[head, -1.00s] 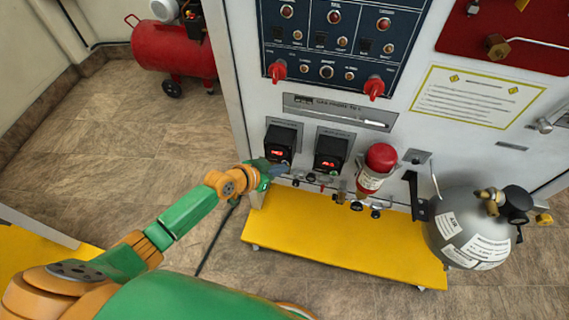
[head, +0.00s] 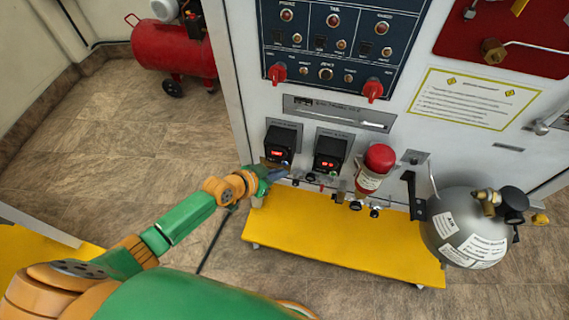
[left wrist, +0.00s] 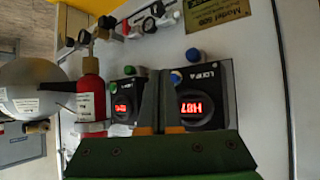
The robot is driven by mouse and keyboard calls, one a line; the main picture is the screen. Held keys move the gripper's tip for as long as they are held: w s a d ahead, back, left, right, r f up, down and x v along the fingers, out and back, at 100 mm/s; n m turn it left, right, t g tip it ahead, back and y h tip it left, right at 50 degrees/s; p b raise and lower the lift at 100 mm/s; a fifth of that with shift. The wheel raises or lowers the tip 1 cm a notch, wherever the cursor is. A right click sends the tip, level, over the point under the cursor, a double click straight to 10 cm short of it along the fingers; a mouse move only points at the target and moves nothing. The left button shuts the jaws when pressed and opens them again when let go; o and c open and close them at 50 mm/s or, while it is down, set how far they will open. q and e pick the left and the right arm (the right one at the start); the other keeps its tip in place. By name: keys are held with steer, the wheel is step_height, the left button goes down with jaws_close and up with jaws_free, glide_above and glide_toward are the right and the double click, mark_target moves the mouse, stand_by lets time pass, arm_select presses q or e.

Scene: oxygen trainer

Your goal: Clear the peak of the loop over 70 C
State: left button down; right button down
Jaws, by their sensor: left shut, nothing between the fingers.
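Two black loop controllers with red lit displays are on the white panel front. The left controller (head: 280,141) shows on the right in the left wrist view (left wrist: 207,90), where its label seems to read LOOP A. It has blue buttons (left wrist: 193,55) there; its red digits are inverted and hard to read. The other controller (head: 329,152) shows left of the fingers in the wrist view (left wrist: 121,104), with a green button (left wrist: 129,70). My left gripper (head: 274,174) is shut and empty, just below the left controller in the head view. Contact cannot be told. My right gripper is out of view.
A yellow base plate (head: 340,235) juts out below. A grey tank (head: 465,229) hangs at the right. A red compressor (head: 175,48) stands behind left; floor there is clear.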

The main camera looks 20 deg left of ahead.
arm_select(q)
steer(key=shift+w, duration=0.35)
steer(key=shift+w+b, duration=0.35)
steer(key=shift+b, duration=0.2)
stand_by(0.6)
steer(key=shift+s+p, duration=0.65)
steer(key=shift+s, duration=0.1)
steer(key=s+p, duration=0.3)
steer(key=s, duration=0.2)
